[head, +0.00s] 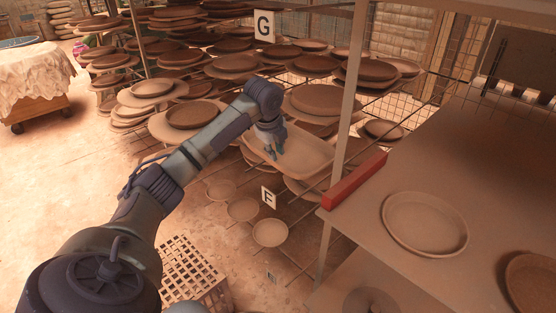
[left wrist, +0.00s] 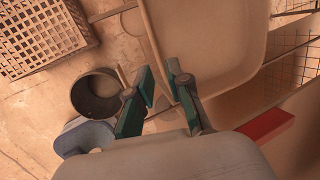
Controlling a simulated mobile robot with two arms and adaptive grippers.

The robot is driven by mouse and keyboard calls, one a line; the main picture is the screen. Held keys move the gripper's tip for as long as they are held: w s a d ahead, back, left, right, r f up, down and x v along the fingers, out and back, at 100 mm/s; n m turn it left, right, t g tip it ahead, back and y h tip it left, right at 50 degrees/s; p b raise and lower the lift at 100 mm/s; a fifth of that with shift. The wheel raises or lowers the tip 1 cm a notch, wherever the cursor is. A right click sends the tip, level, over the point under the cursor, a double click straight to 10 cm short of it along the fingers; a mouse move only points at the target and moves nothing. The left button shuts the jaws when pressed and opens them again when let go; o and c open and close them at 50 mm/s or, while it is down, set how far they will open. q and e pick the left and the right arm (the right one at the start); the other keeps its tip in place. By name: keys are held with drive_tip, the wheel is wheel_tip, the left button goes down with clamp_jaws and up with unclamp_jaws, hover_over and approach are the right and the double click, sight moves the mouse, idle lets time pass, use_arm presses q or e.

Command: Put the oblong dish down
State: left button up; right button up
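The oblong dish (head: 300,153) is a long, shallow beige tray with rounded corners, at the front of the wire rack in the head view. My left gripper (head: 272,147) is at its left rim. In the left wrist view the dish (left wrist: 215,45) fills the upper middle, and the fingers of my left gripper (left wrist: 160,78) stand on either side of its rim, seemingly closed on it. I cannot tell whether the dish's underside touches the rack rods. My right gripper is not in view.
A rack with several round dishes and a G sign (head: 264,25) stands behind; an F sign (head: 268,197) hangs below. A red bar (head: 355,180) edges the right shelf, which holds a round dish (head: 424,222). A crate (head: 193,272) and bucket (left wrist: 98,95) stand on the floor.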

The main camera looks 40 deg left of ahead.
use_arm(q)
drive_tip(key=v, duration=0.5)
idle(0.5)
